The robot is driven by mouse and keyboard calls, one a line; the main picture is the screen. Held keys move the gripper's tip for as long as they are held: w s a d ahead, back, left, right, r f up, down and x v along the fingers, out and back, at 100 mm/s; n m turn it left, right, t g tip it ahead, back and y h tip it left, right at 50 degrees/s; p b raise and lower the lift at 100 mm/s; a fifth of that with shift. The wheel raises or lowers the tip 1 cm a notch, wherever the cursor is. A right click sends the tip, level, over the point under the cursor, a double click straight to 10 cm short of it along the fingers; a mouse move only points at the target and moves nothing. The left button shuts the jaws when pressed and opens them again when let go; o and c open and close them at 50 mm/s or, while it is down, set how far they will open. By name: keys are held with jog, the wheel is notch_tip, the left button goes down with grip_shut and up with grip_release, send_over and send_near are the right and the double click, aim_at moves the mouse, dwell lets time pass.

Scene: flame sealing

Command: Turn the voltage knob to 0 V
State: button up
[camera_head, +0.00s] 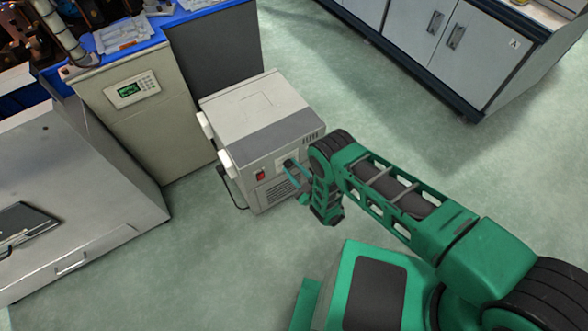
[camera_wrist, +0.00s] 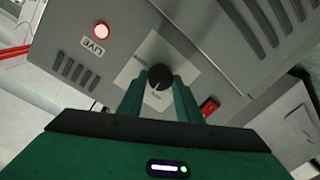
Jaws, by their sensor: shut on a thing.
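The voltage knob (camera_wrist: 160,77) is a round black knob with a pale pointer mark, on a light square dial plate (camera_wrist: 135,68) on the front of a grey cabinet unit. My gripper (camera_wrist: 160,88) is shut on the knob, with one green finger on each side in the wrist view. The dial's lettering is too small to read. In the head view my gripper (camera_head: 290,168) reaches the front of the grey unit (camera_head: 262,112), and the knob is hidden there.
A lit red lamp (camera_wrist: 101,31) labelled LIVE and a red switch (camera_wrist: 208,108) sit on the same panel. Vent slots flank the dial. Open green floor (camera_head: 400,150) lies to the right.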

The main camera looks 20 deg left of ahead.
jog(key=n, duration=0.4)
jog(key=shift+s+a, duration=0.1)
jog(key=shift+a, duration=0.05)
jog(key=n, duration=0.3)
jog(key=shift+n+h, duration=0.4)
jog(key=n+t, duration=0.1)
jog(key=n, duration=0.3)
jog(key=shift+s+a, duration=0.1)
jog(key=n, duration=0.3)
jog(key=shift+f+n+t+h, duration=0.15)
jog(key=shift+n+t+h, duration=0.15)
jog(key=shift+n, duration=0.1)
jog(key=o, duration=1)
jog(key=shift+o, duration=0.2)
jog(key=shift+s+d, duration=0.2)
jog(key=shift+d, duration=0.25)
jog(key=v, duration=0.9)
jog(key=shift+s+d, duration=0.2)
jog(key=shift+s, duration=0.2)
